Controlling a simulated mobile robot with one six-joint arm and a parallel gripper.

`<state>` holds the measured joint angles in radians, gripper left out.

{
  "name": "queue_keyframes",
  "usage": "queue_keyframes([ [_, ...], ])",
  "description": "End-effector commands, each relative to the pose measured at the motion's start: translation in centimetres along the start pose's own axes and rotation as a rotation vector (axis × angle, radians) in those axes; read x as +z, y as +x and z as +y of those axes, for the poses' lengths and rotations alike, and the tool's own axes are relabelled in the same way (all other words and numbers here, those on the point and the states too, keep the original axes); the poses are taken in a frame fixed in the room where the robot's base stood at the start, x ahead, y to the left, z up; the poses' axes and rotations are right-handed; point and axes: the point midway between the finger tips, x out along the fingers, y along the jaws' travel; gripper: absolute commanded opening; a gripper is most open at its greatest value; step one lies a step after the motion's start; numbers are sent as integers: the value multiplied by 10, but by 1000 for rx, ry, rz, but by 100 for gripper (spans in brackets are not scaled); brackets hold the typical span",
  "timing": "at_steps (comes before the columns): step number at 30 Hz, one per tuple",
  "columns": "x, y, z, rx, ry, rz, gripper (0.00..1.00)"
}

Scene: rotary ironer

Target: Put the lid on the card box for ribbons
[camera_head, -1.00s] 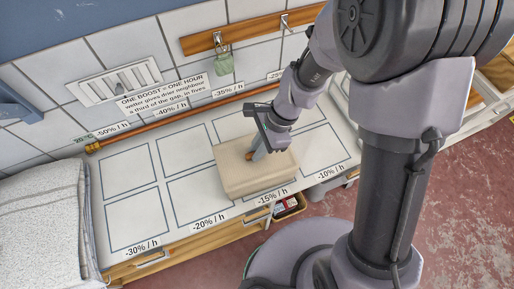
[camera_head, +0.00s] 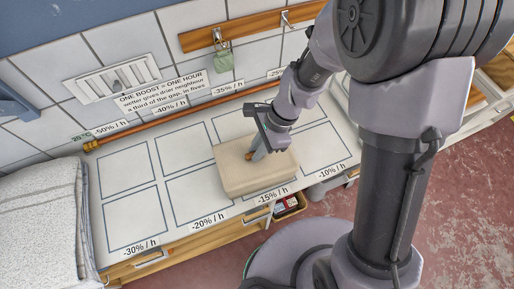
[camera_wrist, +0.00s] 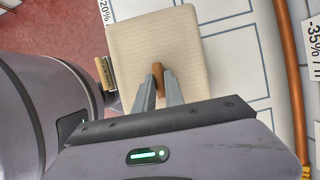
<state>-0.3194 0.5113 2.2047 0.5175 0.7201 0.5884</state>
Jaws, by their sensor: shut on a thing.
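The cream card box (camera_head: 232,184) stands on the counter, across the marked cells near the -15% and -20% labels. Its pale lid (camera_head: 232,158) is on top, flat and roughly lined up with the box; I cannot tell if it is fully seated. My gripper (camera_head: 252,156) reaches down to the lid from the upper right. In the wrist view, my gripper (camera_wrist: 158,82) is shut on a small brown tab (camera_wrist: 157,73) on the lid (camera_wrist: 150,40). The inside of the box is hidden.
The counter's outlined cells (camera_head: 128,170) left of the box are empty. A copper pipe (camera_head: 165,126) runs along the back. A folded grey-white cloth (camera_head: 40,225) lies at the left. An open drawer (camera_head: 288,205) with small items shows below the front edge.

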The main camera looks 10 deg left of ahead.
Motion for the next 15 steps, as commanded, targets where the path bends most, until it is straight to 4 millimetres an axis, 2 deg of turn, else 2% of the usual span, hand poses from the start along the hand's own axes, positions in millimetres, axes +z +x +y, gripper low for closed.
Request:
queue_keyframes([
  [5, 0, 0, 0, 0, 0, 0, 0],
  [6, 0, 0, 0, 0, 0, 0, 20],
  [9, 0, 0, 0, 0, 0, 0, 39],
  [15, 0, 0, 0, 0, 0, 0, 39],
])
